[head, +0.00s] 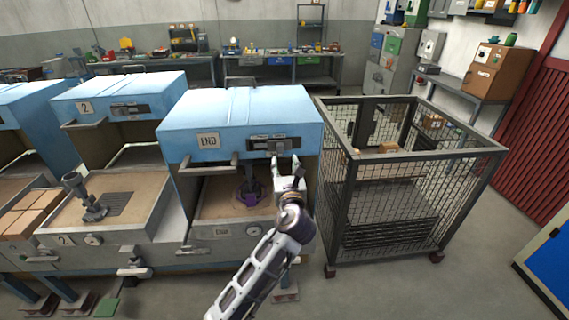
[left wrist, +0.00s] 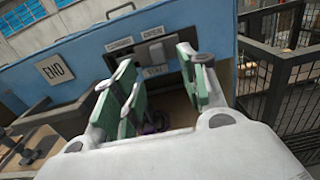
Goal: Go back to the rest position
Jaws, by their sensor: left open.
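My left gripper (head: 286,164) is raised in front of the right-hand blue machine marked END (head: 240,108). In the left wrist view its green-padded fingers (left wrist: 160,92) stand apart with nothing between them. The fingers are close to the switch panel (head: 268,144) on the machine's front, which also shows in the left wrist view (left wrist: 150,52); I cannot tell whether they touch it. Inside the END machine a purple part (head: 250,192) sits on the bed, partly shaded. My right gripper is not in view.
A wire mesh cage cart (head: 345,195) holding boxes stands close to the right of the END machine. Machine 2 (head: 120,90) stands to the left, with a grey fixture (head: 90,205) on its bed. Workbenches line the back wall.

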